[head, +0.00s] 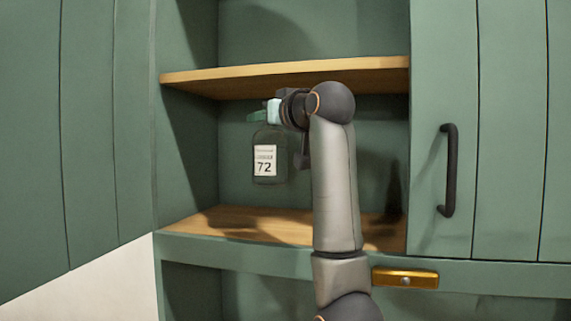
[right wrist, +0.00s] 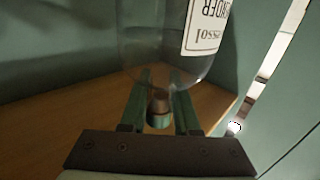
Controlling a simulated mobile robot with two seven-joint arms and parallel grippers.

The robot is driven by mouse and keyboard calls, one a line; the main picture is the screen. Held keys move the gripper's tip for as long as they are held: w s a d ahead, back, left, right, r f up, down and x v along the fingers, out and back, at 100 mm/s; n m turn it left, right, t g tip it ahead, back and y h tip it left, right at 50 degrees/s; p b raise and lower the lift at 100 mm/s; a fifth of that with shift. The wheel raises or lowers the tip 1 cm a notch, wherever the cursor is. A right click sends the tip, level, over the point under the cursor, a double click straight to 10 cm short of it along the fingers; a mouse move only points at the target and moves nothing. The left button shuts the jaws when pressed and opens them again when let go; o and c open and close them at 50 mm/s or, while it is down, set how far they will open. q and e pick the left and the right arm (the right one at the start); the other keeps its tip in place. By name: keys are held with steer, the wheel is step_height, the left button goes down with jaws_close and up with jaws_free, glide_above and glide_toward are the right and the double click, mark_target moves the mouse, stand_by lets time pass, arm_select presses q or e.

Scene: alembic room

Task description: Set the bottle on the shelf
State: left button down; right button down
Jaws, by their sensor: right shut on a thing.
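The bottle (head: 268,150) is dark and see-through, with a white label reading 72. It hangs upright in the open cabinet bay, its base above the lower wooden shelf board (head: 285,230) with a visible gap. My right gripper (head: 273,112) is shut on the bottle's top, just under the upper shelf board (head: 285,77). In the right wrist view the gripper (right wrist: 160,82) has its fingers on either side of the bottle's neck, and the bottle (right wrist: 150,40) shows upside down with its label partly cut off. My left gripper is not in view.
The bay's green left side wall (head: 188,150) is close to the bottle. A closed door with a black handle (head: 449,170) stands to the right. A dark tall shape (head: 394,190) at the back right may be a shadow. The lower board's left part looks clear.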

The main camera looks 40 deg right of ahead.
steer(key=w+d+f, duration=0.1)
steer(key=d+f, duration=0.4)
steer(key=f, duration=0.4)
steer(key=shift+w+d, duration=0.25)
steer(key=shift+w, duration=0.15)
steer(key=shift+f, duration=0.1)
steer(key=shift+f, duration=0.1)
steer(key=c, duration=0.6)
jaws_free()
steer(key=shift+c, duration=0.2)
